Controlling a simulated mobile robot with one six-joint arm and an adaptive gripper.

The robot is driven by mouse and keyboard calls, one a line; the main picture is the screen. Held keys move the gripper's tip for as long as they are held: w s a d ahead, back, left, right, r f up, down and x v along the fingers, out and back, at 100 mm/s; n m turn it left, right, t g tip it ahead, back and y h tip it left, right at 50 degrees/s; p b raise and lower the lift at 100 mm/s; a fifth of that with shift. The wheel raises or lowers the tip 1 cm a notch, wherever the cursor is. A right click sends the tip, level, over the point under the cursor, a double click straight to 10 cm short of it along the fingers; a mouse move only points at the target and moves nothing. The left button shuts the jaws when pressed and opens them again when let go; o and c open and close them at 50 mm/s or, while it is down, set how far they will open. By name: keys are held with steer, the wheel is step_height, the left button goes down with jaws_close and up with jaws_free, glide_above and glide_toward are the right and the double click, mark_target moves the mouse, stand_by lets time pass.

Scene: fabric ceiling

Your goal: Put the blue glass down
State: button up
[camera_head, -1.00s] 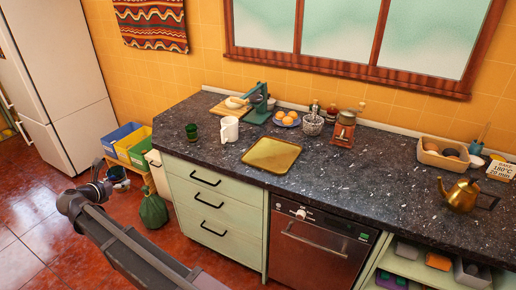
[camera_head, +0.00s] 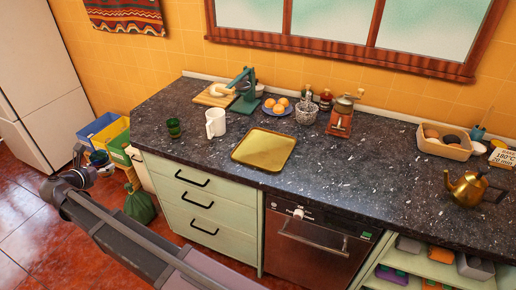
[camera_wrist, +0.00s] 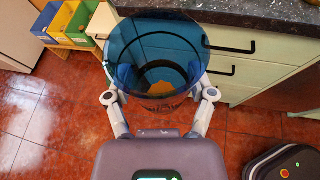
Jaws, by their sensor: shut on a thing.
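The blue glass (camera_wrist: 192,62) is see-through and fills the middle of the wrist view. My gripper (camera_wrist: 159,96) is shut on it, with one finger on each side. I look into it from above, and an orange patch shows through its bottom. In the wrist view the glass is in front of the drawers, with red floor tiles around it. In the head view my gripper (camera_head: 82,165) is left of the counter, and a small bluish shape beside it may be the glass. The dark speckled counter (camera_head: 200,165) is to its right.
On the counter's left part stand a green glass (camera_head: 174,128), a white mug (camera_head: 215,122), a golden tray (camera_head: 264,149) and a green press (camera_head: 244,90). The counter's front left corner is bare. Colored bins (camera_head: 105,132) and a green bag (camera_head: 140,206) are on the floor side.

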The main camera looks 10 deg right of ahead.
steer(key=shift+d, duration=0.1)
steer(key=w+d+f+m+g+h+b, duration=0.2)
steer(key=d+m+h, duration=0.1)
steer(key=d, duration=2.1)
steer(key=s+d+m+g+h, duration=0.1)
steer(key=s+d, duration=0.1)
steer(key=d, duration=0.6)
steer(key=s+d+f+m+g+h+b, duration=0.1)
steer(key=d, duration=0.7)
steer(key=s+d+f+m+g+h+b, duration=0.1)
steer(key=s+d+m+g, duration=0.1)
steer(key=d, duration=0.7)
steer(key=shift+s, duration=0.35)
steer(key=shift+w, duration=0.1)
steer(key=b, duration=0.2)
glide_above(249, 152)
steer(key=shift+f, duration=0.75)
